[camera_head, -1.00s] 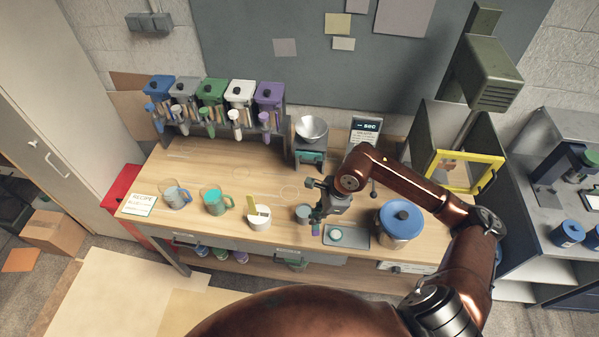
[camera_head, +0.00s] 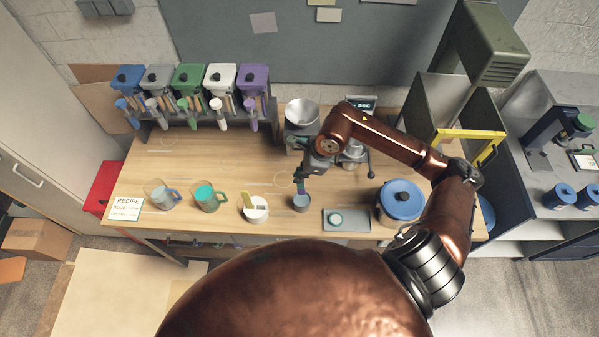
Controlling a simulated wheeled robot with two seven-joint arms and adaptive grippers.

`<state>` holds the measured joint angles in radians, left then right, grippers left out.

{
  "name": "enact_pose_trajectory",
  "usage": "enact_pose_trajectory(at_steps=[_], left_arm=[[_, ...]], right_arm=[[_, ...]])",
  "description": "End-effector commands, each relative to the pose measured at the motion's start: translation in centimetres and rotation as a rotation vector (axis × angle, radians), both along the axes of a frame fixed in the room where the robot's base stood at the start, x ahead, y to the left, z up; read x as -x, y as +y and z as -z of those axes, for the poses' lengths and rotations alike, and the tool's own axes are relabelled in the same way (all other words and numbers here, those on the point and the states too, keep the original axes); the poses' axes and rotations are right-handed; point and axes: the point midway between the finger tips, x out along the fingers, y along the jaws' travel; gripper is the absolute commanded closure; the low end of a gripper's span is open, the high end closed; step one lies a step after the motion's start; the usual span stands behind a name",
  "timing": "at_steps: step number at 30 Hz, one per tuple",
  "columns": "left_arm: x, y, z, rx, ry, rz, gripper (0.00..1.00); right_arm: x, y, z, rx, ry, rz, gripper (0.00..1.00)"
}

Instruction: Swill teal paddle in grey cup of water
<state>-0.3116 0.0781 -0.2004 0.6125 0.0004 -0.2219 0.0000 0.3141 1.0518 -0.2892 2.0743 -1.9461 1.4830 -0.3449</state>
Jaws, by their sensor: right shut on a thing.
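The small grey cup (camera_head: 301,203) stands on the wooden table near its front edge, left of a grey tray. My right gripper (camera_head: 299,177) is above the cup, pointing down, shut on the slim paddle (camera_head: 300,188). Only a short stretch of the paddle shows, between the fingers and the cup. Its lower end is at the cup's mouth and appears to reach inside; the depth is hidden. The water in the cup is too small to make out clearly. My left gripper is not in view.
A white round container (camera_head: 256,214) stands left of the cup, with two glass mugs (camera_head: 208,197) farther left. The grey tray (camera_head: 362,224) and a blue-lidded pot (camera_head: 400,202) are at right. Dispensers (camera_head: 188,83) line the back. The table's left middle is clear.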

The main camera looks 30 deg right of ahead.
Motion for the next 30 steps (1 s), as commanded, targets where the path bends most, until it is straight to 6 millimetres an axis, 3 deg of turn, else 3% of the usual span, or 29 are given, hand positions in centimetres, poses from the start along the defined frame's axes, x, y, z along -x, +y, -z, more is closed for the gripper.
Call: enact_pose_trajectory(at_steps=[5, 10, 15, 30], left_arm=[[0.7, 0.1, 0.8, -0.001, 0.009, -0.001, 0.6], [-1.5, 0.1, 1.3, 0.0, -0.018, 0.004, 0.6], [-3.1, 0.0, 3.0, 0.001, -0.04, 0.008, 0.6], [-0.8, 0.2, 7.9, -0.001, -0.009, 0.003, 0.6]], right_arm=[[0.1, 0.0, 1.9, -0.001, 0.002, 0.001, 1.0], [0.1, -0.1, 3.5, -0.001, 0.002, 0.003, 1.0], [0.0, -0.4, 5.3, 0.002, 0.0, 0.005, 1.0], [-0.2, -0.8, 9.8, 0.001, 0.001, 0.004, 1.0]])
